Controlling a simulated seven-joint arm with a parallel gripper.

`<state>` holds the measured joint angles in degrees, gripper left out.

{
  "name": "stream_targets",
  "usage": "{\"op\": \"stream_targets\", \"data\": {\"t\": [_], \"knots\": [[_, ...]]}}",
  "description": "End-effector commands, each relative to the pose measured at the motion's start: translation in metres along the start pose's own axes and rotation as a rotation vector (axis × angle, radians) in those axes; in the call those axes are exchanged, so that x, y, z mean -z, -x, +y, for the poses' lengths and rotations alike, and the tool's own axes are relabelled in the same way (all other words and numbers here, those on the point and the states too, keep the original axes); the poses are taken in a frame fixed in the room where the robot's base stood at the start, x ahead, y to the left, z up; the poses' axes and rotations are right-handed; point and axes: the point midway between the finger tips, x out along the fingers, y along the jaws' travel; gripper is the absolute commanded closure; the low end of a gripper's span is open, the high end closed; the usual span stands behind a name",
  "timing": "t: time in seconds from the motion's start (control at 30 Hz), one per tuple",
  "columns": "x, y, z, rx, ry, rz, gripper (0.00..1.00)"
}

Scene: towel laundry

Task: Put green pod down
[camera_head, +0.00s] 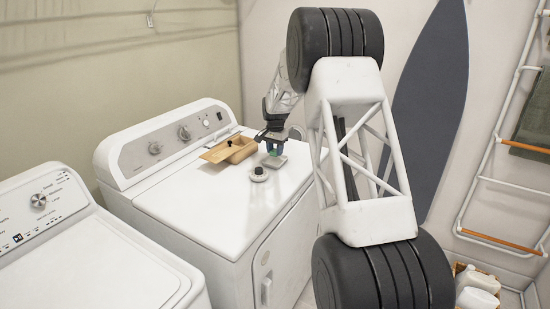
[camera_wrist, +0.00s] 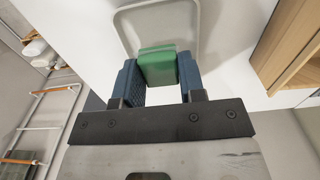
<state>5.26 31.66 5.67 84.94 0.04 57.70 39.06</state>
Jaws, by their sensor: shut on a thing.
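The green pod (camera_wrist: 157,65) is a small green block between the two blue-padded fingers of my gripper (camera_wrist: 160,80) in the wrist view. My gripper is shut on it. In the head view my gripper (camera_head: 273,146) is low over the top of the right-hand white machine, at a small grey tray (camera_head: 282,160); a bit of the green pod (camera_head: 272,153) shows beneath the fingers. In the wrist view the tray (camera_wrist: 204,25) lies behind the pod, its rim around it. I cannot tell whether the pod touches the tray.
A small round dial-like item (camera_head: 259,174) lies in front. The front of the white machine's top (camera_head: 205,210) is clear. A second white machine (camera_head: 90,265) stands at left.

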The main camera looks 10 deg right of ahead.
Motion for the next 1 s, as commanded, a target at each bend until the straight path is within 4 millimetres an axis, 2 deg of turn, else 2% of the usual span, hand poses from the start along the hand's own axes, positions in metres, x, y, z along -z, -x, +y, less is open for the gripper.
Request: {"op": "stream_targets", "data": {"t": [0.4,0.8,1.0], "knots": [[0.001,-0.002,-0.001,-0.001,0.0,-0.001,0.85],[0.001,-0.035,-0.001,-0.001,0.0,-0.001,0.85],[0.001,-0.036,-0.001,0.0,0.0,0.0,0.85]]}}
